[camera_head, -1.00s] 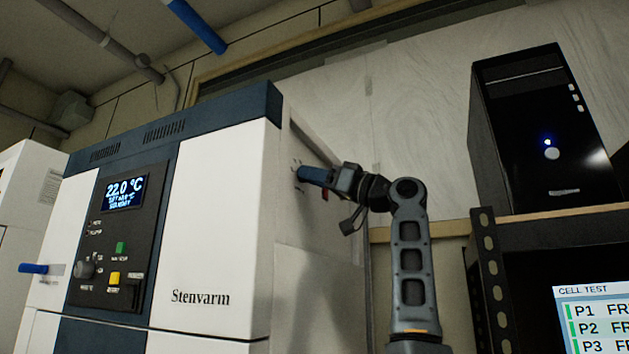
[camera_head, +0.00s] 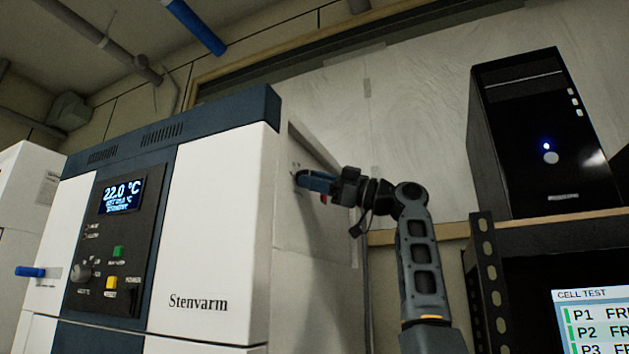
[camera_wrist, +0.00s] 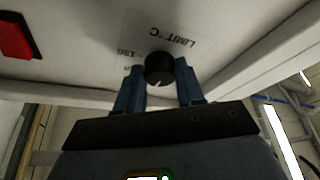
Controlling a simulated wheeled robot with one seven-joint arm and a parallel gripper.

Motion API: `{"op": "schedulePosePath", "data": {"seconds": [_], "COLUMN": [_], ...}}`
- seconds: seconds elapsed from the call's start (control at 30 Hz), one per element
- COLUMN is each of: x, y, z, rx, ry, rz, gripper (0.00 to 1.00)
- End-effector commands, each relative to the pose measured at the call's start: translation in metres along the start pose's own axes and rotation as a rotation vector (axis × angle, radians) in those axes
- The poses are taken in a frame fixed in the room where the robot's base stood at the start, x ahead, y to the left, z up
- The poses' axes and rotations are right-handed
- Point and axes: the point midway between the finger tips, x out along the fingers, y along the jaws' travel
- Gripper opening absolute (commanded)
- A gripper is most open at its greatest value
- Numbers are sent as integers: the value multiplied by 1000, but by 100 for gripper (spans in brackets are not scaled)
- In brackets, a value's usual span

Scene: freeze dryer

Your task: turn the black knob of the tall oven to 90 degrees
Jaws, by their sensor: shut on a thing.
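The black knob (camera_wrist: 160,69) is on the white side panel of the tall oven (camera_head: 222,225), below a printed "LIMIT °C" scale in the wrist view. A short pale mark shows on the knob's lower face. My gripper (camera_wrist: 160,82) has its two blue fingers on either side of the knob and is shut on it. In the head view my gripper (camera_head: 299,179) reaches the oven's right side from the right, and its fingers hide the knob there.
A red switch (camera_wrist: 17,36) sits on the same panel, left of the knob in the wrist view. A black computer tower (camera_head: 540,130) stands on a shelf (camera_head: 560,218) right of my arm. The oven's front has a display (camera_head: 121,195) and several buttons.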

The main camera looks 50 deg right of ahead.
Motion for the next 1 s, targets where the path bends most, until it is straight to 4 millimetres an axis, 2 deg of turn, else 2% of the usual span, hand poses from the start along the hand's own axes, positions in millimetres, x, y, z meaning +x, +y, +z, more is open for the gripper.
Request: {"op": "schedulePosePath", "data": {"seconds": [0.33, 0.37, 0.6, 0.87, 1.0], "x": [0, 0, 0, 0, -7], "y": [0, 0, 0, 0, 0], "z": [1, 1, 0, 0, 1], "rx": [-2, -2, -2, -2, -2], "ry": [-2, -2, -1, -1, -1], "rz": [-2, -2, -1, -1, 0], "gripper": [7, 38, 61, 63, 63]}}
